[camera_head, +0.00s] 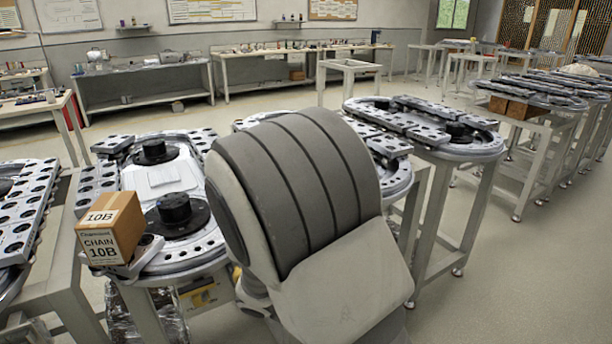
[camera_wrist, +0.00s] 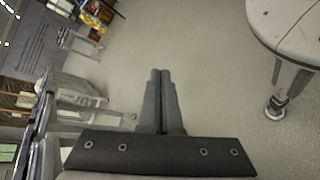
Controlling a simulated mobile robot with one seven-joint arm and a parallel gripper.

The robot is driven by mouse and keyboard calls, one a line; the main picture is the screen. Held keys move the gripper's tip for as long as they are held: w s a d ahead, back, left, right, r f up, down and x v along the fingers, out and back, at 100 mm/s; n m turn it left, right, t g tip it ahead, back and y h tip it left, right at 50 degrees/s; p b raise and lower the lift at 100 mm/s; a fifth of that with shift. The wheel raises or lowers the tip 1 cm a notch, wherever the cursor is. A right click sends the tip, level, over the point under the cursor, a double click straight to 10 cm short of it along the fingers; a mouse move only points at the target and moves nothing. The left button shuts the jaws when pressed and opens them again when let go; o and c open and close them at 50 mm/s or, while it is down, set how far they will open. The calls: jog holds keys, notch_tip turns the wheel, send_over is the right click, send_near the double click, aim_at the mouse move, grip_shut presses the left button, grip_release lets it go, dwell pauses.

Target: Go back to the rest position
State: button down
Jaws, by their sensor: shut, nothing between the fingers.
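My gripper (camera_wrist: 160,76) shows in the wrist view with its two grey fingers together and nothing between them. It hangs over bare floor, apart from any object. In the head view the gripper itself does not show. A large grey and white link of my own arm fills the middle of that view and hides part of the ring tracks behind it.
A ring track (camera_head: 172,178) stands left of my arm, with a cardboard box (camera_head: 110,228) marked 10B at its front corner. Another ring track (camera_head: 425,127) stands to the right. Workbenches (camera_head: 143,80) line the back wall. The floor (camera_head: 510,265) at right is clear.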

jog(key=s+r+m+t+y+p, duration=0.2)
jog(key=r+y+p, duration=0.2)
jog(key=r, duration=0.6)
jog(key=s+r+m+t+y+p, duration=0.2)
jog(key=r+p, duration=0.5)
jog(key=r, duration=0.4)
jog(key=s+d+r+m+t+y+p, duration=0.1)
jog(key=r+y+p, duration=0.4)
jog(key=r, duration=0.6)
jog(key=s+m+t+y, duration=0.1)
jog(key=s+y, duration=0.1)
jog(key=shift+s+r+m+t+p, duration=0.2)
jog(key=shift+s+m+t+p, duration=0.1)
jog(key=shift+s+p, duration=0.1)
